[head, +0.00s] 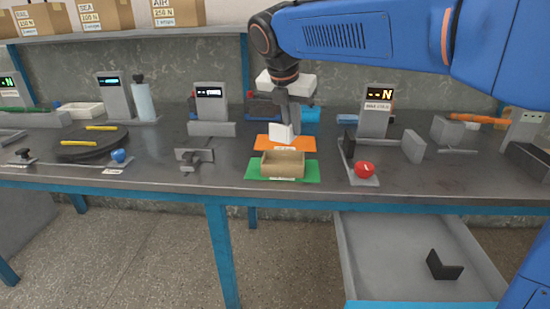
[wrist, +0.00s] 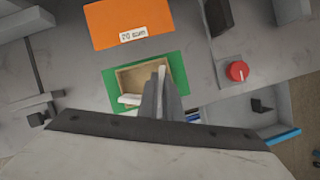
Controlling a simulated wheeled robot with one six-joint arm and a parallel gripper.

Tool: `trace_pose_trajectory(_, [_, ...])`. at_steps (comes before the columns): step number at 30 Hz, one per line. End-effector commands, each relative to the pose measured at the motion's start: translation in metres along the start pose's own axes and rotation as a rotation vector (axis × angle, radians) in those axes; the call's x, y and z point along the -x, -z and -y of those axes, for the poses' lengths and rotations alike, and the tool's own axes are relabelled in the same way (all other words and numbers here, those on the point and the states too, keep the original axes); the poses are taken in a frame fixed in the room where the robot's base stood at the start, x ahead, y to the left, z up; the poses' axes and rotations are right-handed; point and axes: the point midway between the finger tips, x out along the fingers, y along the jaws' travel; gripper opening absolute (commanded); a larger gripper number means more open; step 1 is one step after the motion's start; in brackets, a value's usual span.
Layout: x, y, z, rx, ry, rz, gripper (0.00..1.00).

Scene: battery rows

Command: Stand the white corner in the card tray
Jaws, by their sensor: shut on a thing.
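My gripper (head: 292,122) is shut on the white corner (head: 281,134) and holds it in the air above the bench, over the orange mat and behind the card tray in the head view. The fingers hide part of the corner. The card tray (head: 283,174) is a small tan open box on the green mat (head: 254,171). In the wrist view the tray (wrist: 124,78) lies beyond my fingers (wrist: 160,102), and a white edge of the corner (wrist: 130,99) shows beside them. I see nothing in the visible part of the tray.
The orange mat (head: 265,142) lies behind the green one. A device with a red knob (head: 364,169) stands to the right, a grey clamp (head: 194,157) to the left. Displays stand along the back. An open drawer (head: 390,262) below holds a black corner (head: 443,266).

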Motion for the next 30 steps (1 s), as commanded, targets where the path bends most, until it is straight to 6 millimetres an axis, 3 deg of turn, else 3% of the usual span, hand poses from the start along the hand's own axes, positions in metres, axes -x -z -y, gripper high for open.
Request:
trace_pose_trajectory(9, [-0.045,0.019,0.001,0.001,0.002,-0.001,0.0])
trace_pose_trajectory(23, [-0.084,0.035,0.001,0.0,0.003,-0.001,0.0])
trace_pose_trajectory(30, [-0.086,0.036,0.0,0.0,0.001,0.0,0.0])
